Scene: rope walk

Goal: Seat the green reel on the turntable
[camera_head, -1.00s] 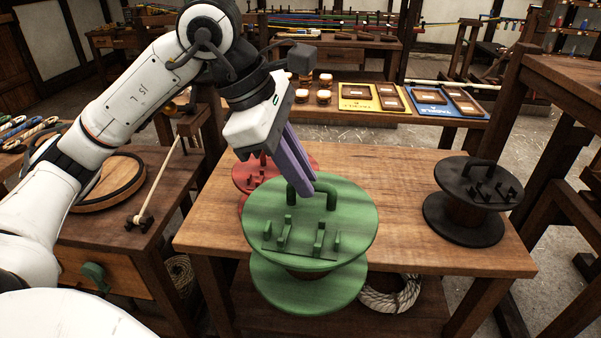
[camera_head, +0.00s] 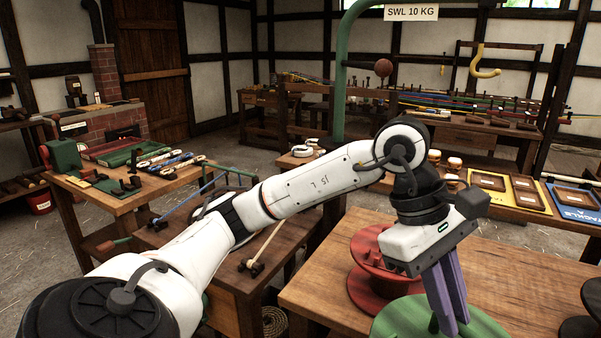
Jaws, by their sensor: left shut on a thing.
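The green reel (camera_head: 395,322) shows at the bottom edge on the wooden table, and most of it is cut off by the frame. My left gripper (camera_head: 452,324) has its purple fingers down at the reel's top and is shut on its handle, which is mostly hidden by the fingers. I cannot tell whether the reel is lifted off the table. The turntable on the lower bench to the left is almost wholly hidden behind my left forearm. My right gripper is not in view.
A red reel (camera_head: 372,245) stands close behind and left of the green one. A black reel (camera_head: 578,328) is at the right edge. The lower bench (camera_head: 285,240) carries a slanted wooden stick. A green post (camera_head: 339,80) rises behind my arm.

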